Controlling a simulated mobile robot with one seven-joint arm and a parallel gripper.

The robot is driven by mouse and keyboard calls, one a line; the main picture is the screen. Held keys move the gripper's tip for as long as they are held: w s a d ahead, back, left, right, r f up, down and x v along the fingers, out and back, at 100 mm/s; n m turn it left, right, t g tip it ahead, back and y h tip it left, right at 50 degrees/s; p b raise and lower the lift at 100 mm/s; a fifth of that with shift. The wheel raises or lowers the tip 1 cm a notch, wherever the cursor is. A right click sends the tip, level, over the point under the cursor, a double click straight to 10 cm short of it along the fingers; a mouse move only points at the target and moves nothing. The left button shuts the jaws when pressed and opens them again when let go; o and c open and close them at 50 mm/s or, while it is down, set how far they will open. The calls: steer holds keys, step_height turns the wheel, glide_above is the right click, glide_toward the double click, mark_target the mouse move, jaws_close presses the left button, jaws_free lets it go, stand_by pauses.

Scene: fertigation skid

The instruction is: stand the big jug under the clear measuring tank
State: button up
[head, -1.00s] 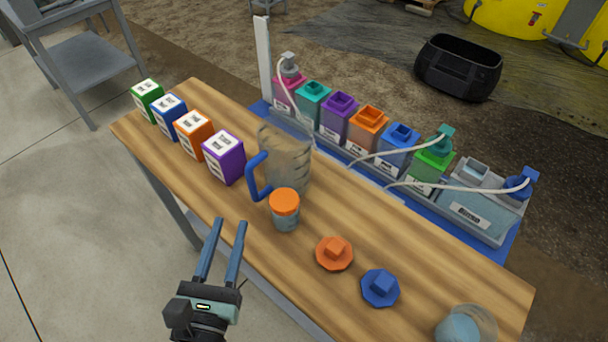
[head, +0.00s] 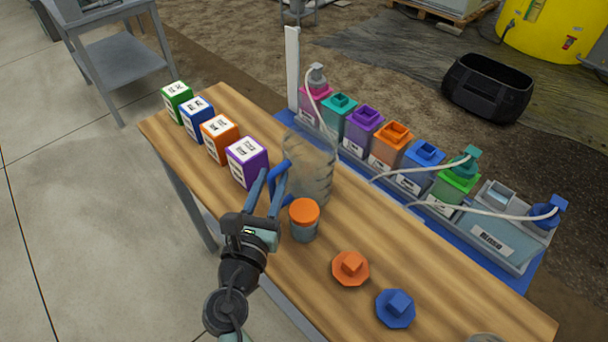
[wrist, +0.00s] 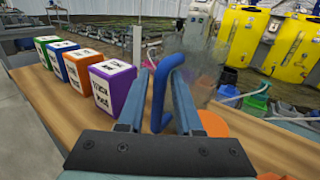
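The big jug (head: 312,172) is clear with a blue handle and stands upright on the wooden bench. My gripper (head: 270,176) is at the handle, on the jug's left side. In the wrist view the blue handle (wrist: 159,95) stands between my two fingers (wrist: 160,85), which are apart with a gap to the handle. The jug's clear body (wrist: 200,60) shows faintly beyond the right finger. I cannot make out the clear measuring tank for certain in either view.
An orange-lidded jar (head: 304,220) stands close to the jug and my gripper. Several labelled boxes, including a purple one (head: 247,161), line the left. An orange cap (head: 350,268) and a blue cap (head: 396,308) lie to the right. Coloured containers with hoses stand behind.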

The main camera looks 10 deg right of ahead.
steer(key=shift+w+d, duration=0.1)
steer(key=shift+w, duration=0.1)
jaws_close()
stand_by(1.3)
